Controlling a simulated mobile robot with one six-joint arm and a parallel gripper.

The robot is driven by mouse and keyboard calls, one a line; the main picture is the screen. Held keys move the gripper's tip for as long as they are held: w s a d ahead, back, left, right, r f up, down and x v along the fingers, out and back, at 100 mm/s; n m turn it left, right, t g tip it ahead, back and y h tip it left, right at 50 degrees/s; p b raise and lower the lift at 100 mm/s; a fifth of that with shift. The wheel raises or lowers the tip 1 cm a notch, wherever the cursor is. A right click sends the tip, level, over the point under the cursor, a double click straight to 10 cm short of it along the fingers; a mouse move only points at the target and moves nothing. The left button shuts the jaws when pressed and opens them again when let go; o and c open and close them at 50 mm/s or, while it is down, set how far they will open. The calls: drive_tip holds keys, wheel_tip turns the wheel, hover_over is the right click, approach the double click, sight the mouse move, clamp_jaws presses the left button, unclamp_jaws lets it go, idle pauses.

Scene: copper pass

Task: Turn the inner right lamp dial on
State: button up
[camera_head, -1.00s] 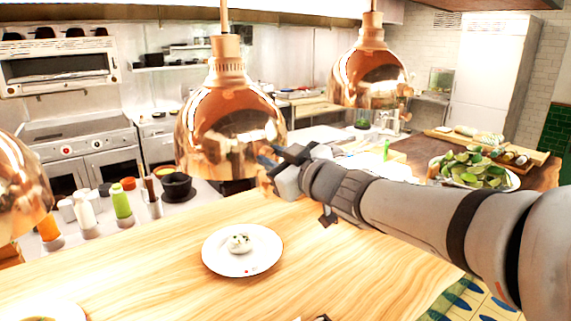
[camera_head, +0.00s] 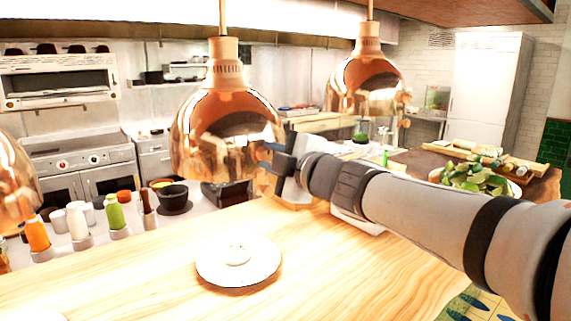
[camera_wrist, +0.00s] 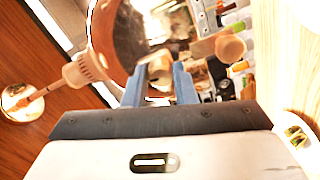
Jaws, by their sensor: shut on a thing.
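The copper lamp (camera_head: 226,115) in the middle of the head view hangs over the wooden counter. My gripper (camera_head: 271,163) is at its right side, low on the shade. In the wrist view, the two blue fingers of my gripper (camera_wrist: 160,84) are shut on a small, pale round dial (camera_wrist: 160,68) on the lamp's shade (camera_wrist: 118,35). The dial is hidden in the head view. The white plate (camera_head: 238,271) below the lamp is brightly lit, and its pale food is washed out.
Another copper lamp (camera_head: 367,82) hangs to the right, behind my arm. A third lamp (camera_head: 14,178) is cut off at the left edge. Bottles (camera_head: 116,213) stand beyond the counter (camera_head: 330,270). The counter's front is mostly clear.

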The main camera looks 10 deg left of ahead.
drive_tip(key=shift+f+n+b, duration=0.15)
drive_tip(key=shift+n+b, duration=0.15)
drive_tip(key=shift+n, duration=0.5)
drive_tip(key=o, duration=1)
drive_tip(key=v, duration=0.8)
drive_tip(key=shift+w, duration=0.1)
